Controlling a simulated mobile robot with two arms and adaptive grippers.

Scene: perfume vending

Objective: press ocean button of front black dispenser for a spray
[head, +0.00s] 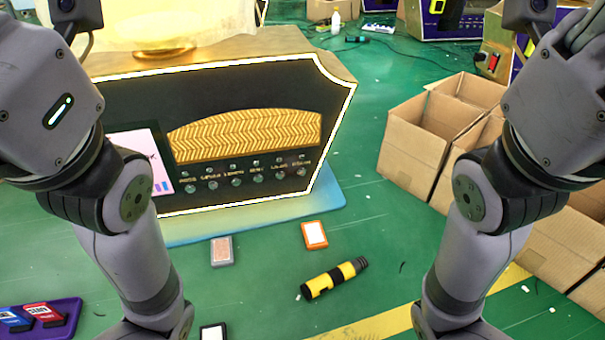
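The front black dispenser (120,105) stands at the left centre on a light blue base. Its dark front has a glowing white edge and a gold herringbone panel (245,135). Below the panel is a row of several small round buttons (236,182) with tiny labels above them. The labels are too small to read surely; the rightmost one, over the rightmost button (302,171), looks like "OCEAN". My two arms rise at the left and right sides of the head view, and the left one covers the dispenser's left part. Both grippers are outside the picture.
Open cardboard boxes (415,140) stand at the right, partly behind my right arm. A yellow-black cylinder (334,278), an orange-edged card (314,235) and a grey card (221,251) lie on the green floor. A purple tray (70,318) is at lower left.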

